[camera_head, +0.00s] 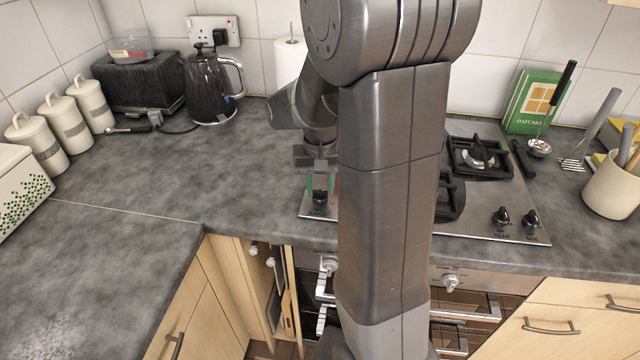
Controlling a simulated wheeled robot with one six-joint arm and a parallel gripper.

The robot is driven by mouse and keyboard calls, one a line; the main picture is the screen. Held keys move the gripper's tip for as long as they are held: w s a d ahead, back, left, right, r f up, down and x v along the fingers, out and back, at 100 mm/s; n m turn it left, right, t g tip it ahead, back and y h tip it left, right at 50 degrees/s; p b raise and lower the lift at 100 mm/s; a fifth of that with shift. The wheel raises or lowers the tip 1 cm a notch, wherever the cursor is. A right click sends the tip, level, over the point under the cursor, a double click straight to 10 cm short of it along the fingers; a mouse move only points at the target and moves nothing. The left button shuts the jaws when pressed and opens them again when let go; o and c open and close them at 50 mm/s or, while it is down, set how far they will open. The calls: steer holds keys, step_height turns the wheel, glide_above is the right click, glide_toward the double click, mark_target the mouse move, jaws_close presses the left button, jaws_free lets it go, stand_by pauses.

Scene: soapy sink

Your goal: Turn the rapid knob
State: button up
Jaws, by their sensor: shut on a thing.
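The steel hob (485,222) is set in the grey worktop, and my arm hides much of it. A black knob (319,197) stands on its front left corner, and its label is too small to read. My gripper (321,186) points down over this corner, with its fingers on either side of the knob and shut on it. Two more black knobs, one on the left (502,217) and one on the right (531,219), stand at the front right of the hob, clear of my gripper.
A black pan support (480,156) covers the rear right burner. A kettle (211,88), a toaster (140,82) and canisters stand at the back left. A green box (536,100) and a utensil pot (610,188) are on the right. The worktop left of the hob is clear.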

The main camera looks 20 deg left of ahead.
mark_target(320, 190)
steer(key=n, duration=1.1)
steer(key=shift+p, duration=0.35)
steer(key=shift+n, duration=1.8)
steer(key=o, duration=1)
steer(key=shift+r, duration=0.1)
step_height(320, 190, up, 14)
steer(key=shift+f, duration=0.2)
